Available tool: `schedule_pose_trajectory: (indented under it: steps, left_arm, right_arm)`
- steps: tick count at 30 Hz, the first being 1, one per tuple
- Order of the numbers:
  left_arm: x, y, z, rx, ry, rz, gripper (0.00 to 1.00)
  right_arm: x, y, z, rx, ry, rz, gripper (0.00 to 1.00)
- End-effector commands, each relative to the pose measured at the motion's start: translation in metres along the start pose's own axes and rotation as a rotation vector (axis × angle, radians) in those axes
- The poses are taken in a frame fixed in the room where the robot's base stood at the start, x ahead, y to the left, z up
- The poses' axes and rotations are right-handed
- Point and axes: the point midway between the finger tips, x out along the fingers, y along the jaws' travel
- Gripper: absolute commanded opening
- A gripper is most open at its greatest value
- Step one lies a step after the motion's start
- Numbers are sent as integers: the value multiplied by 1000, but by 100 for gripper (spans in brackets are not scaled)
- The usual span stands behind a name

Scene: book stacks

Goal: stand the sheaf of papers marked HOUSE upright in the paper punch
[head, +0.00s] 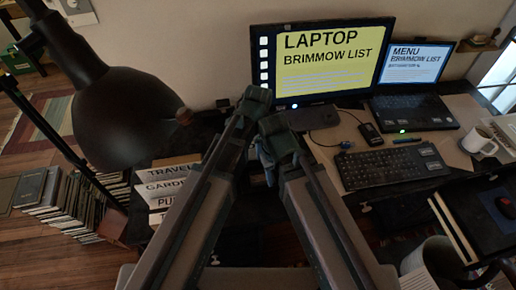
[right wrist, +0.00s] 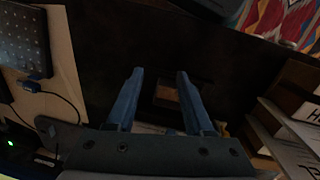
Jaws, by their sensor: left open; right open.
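In the head view, a stack of papers (head: 172,190) lies at the left of the desk, with labels reading TRAVEL, GARDE and PU; no label reads HOUSE there. In the right wrist view, a white sheaf with a label starting with H (right wrist: 308,114) is at the right edge, the rest cut off. I cannot make out the paper punch for sure. My left gripper (head: 256,96) is open and empty in front of the monitor. My right gripper (head: 279,138) is open just below it. In the right wrist view its two blue fingers (right wrist: 160,78) are apart, with a small brown thing (right wrist: 178,101) seen beyond them.
A black lamp (head: 125,115) stands large at the left. A monitor (head: 325,60) and a laptop (head: 415,112) are at the back. Books (head: 75,205) stand on the floor.

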Motion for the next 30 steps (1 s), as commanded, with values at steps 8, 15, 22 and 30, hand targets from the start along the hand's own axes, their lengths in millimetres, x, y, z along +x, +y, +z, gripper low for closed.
schedule_pose_trajectory:
  steps: [8,15,22,30]
  left_arm:
    - [-33,0,0,0,0,0,42]
    - [-70,0,0,0,0,0,42]
    - [-104,0,0,0,0,0,42]
    - [-117,0,0,0,0,0,42]
  right_arm:
    - [-33,3,2,0,0,0,52]
    - [-70,7,4,0,0,0,52]
    - [-103,10,6,0,0,0,52]
    - [-116,11,7,-1,0,0,52]
